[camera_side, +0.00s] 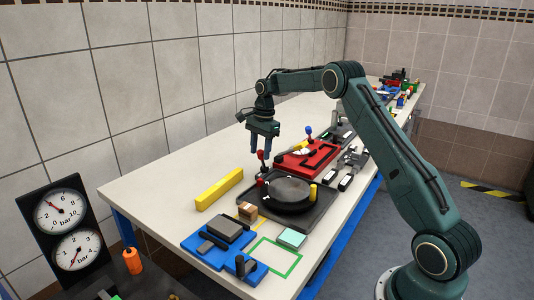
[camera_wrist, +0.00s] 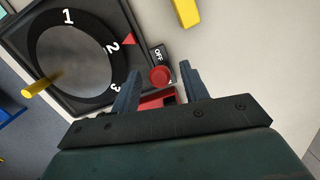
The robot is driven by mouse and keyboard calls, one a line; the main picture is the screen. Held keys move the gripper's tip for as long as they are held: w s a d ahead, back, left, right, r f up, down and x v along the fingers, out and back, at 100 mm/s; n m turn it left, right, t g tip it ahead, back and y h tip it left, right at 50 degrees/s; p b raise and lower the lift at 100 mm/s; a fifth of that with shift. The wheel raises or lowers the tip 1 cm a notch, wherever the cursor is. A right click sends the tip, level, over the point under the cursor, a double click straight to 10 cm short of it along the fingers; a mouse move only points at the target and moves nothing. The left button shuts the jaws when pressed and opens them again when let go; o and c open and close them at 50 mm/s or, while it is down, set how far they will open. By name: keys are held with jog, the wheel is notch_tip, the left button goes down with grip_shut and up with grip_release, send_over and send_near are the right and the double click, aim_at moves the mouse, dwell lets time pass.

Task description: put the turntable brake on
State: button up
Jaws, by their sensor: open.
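The turntable (camera_side: 288,190) is a dark round disc on a black base, with a yellow peg (camera_side: 313,190) on its rim. In the wrist view the turntable (camera_wrist: 72,62) shows the numbers 1, 2 and 3, with a red triangle (camera_wrist: 130,40) near the 2. The brake lever's red knob (camera_side: 262,155) stands at the turntable's far left corner; in the wrist view the red knob (camera_wrist: 159,75) is beside an OFF label (camera_wrist: 159,54). My gripper (camera_side: 261,148) is open, pointing down at the knob. In the wrist view the knob appears between my fingertips (camera_wrist: 160,70); contact cannot be told.
A yellow bar (camera_side: 219,189) lies left of the turntable. A red slotted plate (camera_side: 307,158) is behind it. A blue fixture (camera_side: 224,243), a small brown box (camera_side: 248,211) and a green outlined square (camera_side: 275,257) are in front.

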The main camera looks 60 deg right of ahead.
jog(key=shift+a+f+h, duration=0.1)
jog(key=shift+a+h, duration=0.4)
jog(key=shift+h, duration=0.1)
notch_tip(320, 180, up, 14)
jog(key=s+a+r+n+t, duration=0.1)
jog(key=s+a+r+n, duration=0.3)
jog(key=s+a, duration=0.3)
jog(key=s+a+r+n+t, duration=0.1)
jog(key=s+a+r+n, duration=0.4)
jog(key=s+a, duration=0.2)
jog(key=shift+s+a, duration=0.25)
jog(key=shift+s, duration=0.3)
dwell(0.8)
jog(key=shift+r, duration=0.1)
